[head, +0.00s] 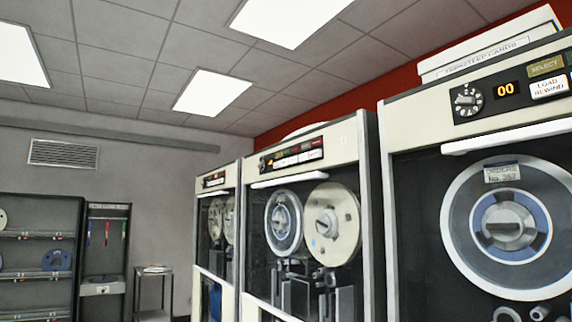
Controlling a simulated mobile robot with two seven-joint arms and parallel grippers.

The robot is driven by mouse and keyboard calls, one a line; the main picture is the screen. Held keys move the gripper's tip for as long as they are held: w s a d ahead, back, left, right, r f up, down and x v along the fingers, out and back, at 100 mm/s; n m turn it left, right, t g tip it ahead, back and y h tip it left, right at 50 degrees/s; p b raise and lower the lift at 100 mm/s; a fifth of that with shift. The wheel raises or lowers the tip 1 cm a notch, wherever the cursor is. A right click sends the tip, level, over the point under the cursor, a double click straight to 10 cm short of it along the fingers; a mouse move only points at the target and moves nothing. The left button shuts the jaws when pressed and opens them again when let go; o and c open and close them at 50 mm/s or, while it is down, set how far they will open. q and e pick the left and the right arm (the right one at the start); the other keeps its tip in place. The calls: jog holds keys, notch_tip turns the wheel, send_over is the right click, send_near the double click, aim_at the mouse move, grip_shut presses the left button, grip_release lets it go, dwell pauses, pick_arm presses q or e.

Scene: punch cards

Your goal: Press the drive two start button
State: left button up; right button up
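Three cream and black tape drives stand in a row on the right. The nearest drive (388,160) has a knob (467,101), an orange "00" display (506,89), a SELECT button (546,66) and a lit LOAD REWIND button (549,88); its panel runs off the right edge. The middle drive (345,140) has a panel of small lit buttons (292,154), too small to read. The far drive (213,168) has a similar panel (213,180). No drive number or start button is readable. Neither gripper is in view.
A dark rack with reels (40,215), a narrow cabinet (103,287) and a small side table (153,270) stand at the back left. White boxes (487,48) lie on top of the nearest drive. Space left of the drives looks open; the floor is mostly out of view.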

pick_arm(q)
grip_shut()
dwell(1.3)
